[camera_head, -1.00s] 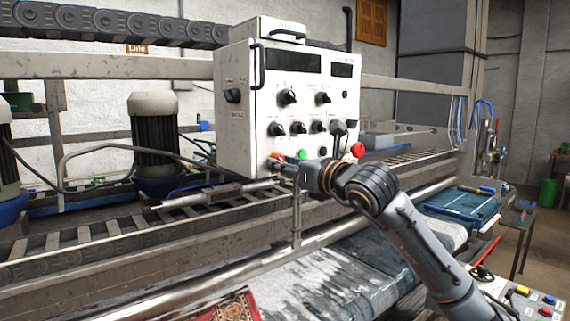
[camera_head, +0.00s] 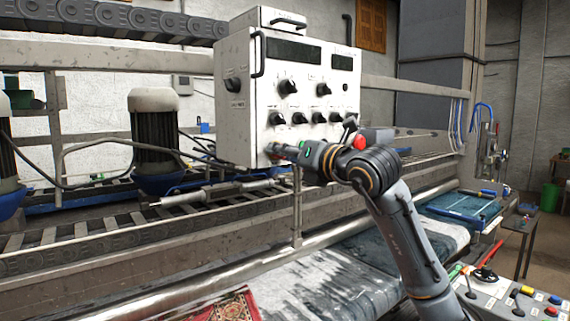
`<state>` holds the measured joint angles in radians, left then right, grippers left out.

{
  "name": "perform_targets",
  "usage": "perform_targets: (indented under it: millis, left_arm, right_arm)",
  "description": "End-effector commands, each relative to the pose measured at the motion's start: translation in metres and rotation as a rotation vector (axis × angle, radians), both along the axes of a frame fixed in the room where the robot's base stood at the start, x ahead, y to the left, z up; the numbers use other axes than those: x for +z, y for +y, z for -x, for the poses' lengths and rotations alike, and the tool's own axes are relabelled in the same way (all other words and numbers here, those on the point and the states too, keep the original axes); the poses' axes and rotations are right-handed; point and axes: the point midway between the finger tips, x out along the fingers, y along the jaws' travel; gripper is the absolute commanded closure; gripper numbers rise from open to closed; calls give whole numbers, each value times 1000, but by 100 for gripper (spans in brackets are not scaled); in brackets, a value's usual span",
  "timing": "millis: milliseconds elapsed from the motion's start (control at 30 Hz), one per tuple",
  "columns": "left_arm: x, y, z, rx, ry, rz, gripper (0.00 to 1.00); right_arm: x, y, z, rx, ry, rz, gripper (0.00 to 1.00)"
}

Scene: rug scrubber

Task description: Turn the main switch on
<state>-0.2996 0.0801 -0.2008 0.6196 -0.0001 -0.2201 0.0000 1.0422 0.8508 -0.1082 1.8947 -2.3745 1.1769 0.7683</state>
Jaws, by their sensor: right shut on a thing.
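A white control box (camera_head: 231,140) with dark displays, several black knobs and coloured buttons stands at centre. One black knob (camera_head: 233,85) sits on its left side above a small label that I cannot read. I cannot tell which control is the main switch. My right gripper (camera_head: 272,150) reaches in from the right to the lower left of the box's front face. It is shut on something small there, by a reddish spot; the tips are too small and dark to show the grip. A green button (camera_head: 303,145) is just above the gripper. My left gripper is out of view.
A red mushroom button (camera_head: 360,142) and a black lever (camera_head: 349,123) sit right beside my forearm. A metal rail and roller (camera_head: 230,270) run below the box. A second panel (camera_head: 500,299) with buttons is at the lower right.

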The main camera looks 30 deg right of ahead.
Motion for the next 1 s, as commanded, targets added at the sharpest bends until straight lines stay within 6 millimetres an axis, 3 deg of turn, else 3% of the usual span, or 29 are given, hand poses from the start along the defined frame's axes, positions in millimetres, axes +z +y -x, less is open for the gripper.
perform_targets:
  millis: [400, 1000]
  left_arm:
    - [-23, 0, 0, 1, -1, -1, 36]
    - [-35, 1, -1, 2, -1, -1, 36]
  right_arm:
    - [0, 0, 0, 0, 29, -399, 100]
    - [2, 0, 0, 0, 64, -853, 100]
